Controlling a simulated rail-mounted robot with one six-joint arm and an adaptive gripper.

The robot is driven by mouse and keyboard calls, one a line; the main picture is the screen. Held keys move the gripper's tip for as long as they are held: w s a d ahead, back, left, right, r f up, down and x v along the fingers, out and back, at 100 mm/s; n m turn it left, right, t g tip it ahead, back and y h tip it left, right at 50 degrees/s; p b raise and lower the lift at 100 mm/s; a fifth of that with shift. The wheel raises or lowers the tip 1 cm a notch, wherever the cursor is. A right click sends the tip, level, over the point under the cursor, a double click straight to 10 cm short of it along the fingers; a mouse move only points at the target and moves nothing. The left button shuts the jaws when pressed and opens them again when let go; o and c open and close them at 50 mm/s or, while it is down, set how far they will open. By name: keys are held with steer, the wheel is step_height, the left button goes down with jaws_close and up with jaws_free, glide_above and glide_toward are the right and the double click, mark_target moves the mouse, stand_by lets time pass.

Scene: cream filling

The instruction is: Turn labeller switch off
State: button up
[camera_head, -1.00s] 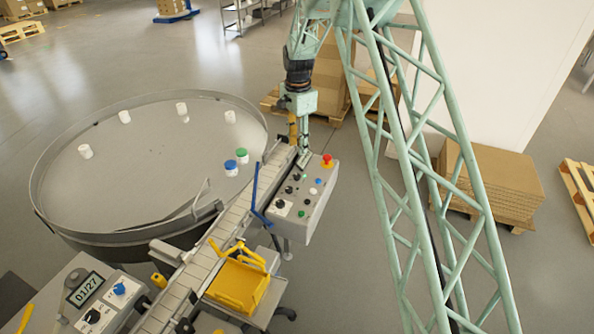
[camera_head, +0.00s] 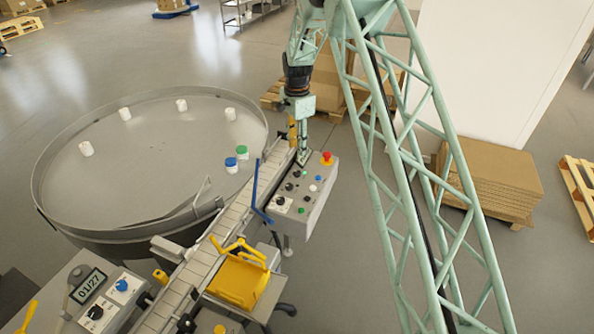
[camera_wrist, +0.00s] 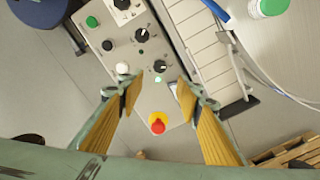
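A grey control box (camera_head: 314,211) stands beside the conveyor, with several black rotary switches, coloured buttons and a red emergency stop (camera_head: 327,158) on its sloped face. In the wrist view, black switches (camera_wrist: 161,66) and (camera_wrist: 142,35) lie near the middle line of my fingers. Another switch (camera_wrist: 122,4) sits on a white plate at the top edge. No readable label shows which one is the labeller switch. My gripper (camera_wrist: 157,88) is open and empty above the panel's far end, its yellow-padded fingers apart. In the head view my gripper (camera_head: 303,158) hangs at that end.
The conveyor (camera_head: 225,225) with a blue guide rail (camera_head: 257,195) runs left of the box. A large round table (camera_head: 130,165) holds several white jars. A second panel with a 01/27 display (camera_head: 88,285) is at lower left.

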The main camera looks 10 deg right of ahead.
mark_target(297, 172)
steer(key=shift+f+p, duration=1)
steer(key=shift+f, duration=5.45)
steer(key=c, duration=0.8)
